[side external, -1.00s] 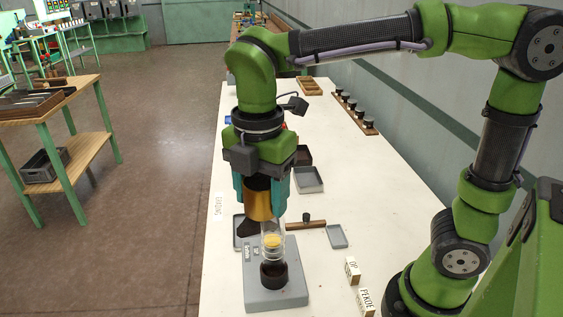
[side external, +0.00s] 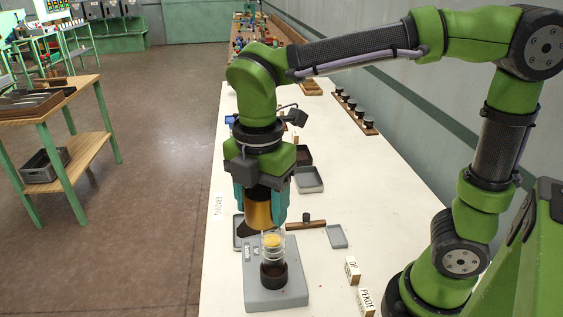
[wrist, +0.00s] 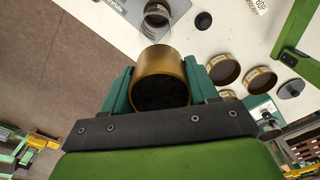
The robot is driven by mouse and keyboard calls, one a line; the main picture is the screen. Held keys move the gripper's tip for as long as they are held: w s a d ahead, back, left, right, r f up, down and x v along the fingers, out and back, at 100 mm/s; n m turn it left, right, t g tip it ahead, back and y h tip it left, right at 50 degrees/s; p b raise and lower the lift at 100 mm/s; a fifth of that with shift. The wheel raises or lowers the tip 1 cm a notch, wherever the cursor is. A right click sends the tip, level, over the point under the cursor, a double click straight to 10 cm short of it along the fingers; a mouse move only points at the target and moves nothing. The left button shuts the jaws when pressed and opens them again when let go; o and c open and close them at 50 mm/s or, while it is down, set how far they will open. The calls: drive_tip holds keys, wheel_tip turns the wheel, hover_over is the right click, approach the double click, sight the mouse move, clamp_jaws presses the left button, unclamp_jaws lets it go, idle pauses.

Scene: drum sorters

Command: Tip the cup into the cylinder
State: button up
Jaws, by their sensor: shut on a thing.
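My gripper (side external: 263,205) is shut on a brass-coloured cup (side external: 257,212). In the wrist view the cup (wrist: 160,68) sits between the two teal fingers, and its dark inside or contents face the camera. The clear cylinder (side external: 273,248) stands upright on a grey base (side external: 293,291), with a yellow disc near its top and a dark collar at its foot. The cup is just above and slightly left of the cylinder in the side view. The cylinder's rim (wrist: 157,10) also shows beyond the cup in the wrist view. I cannot tell whether they touch.
Grey trays (side external: 309,180) and a wooden bar (side external: 305,225) lie behind the base. Label blocks (side external: 352,271) stand to its right. Round brass-rimmed sieves or pans (wrist: 224,70) lie right of the cup in the wrist view.

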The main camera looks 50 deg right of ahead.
drive_tip(key=shift+f, duration=0.3)
drive_tip(key=y, duration=0.3)
drive_tip(key=shift+a+r, duration=0.2)
drive_tip(key=shift+r, duration=0.15)
drive_tip(key=y, duration=0.2)
drive_tip(key=shift+a+r+g+y, duration=0.1)
drive_tip(key=shift+g+y, duration=0.3)
drive_tip(key=y, duration=0.5)
drive_tip(key=shift+g, duration=0.4)
drive_tip(key=shift+d+f+y, duration=0.2)
drive_tip(key=shift+y, duration=0.8)
drive_tip(key=shift+d+f+y, duration=0.15)
drive_tip(key=shift+f+y, duration=0.05)
drive_tip(key=shift+y, duration=0.8)
drive_tip(key=shift+g+y, duration=0.3)
drive_tip(key=shift+f, duration=0.2)
drive_tip(key=shift+d, duration=0.1)
drive_tip(key=shift+y, duration=0.4)
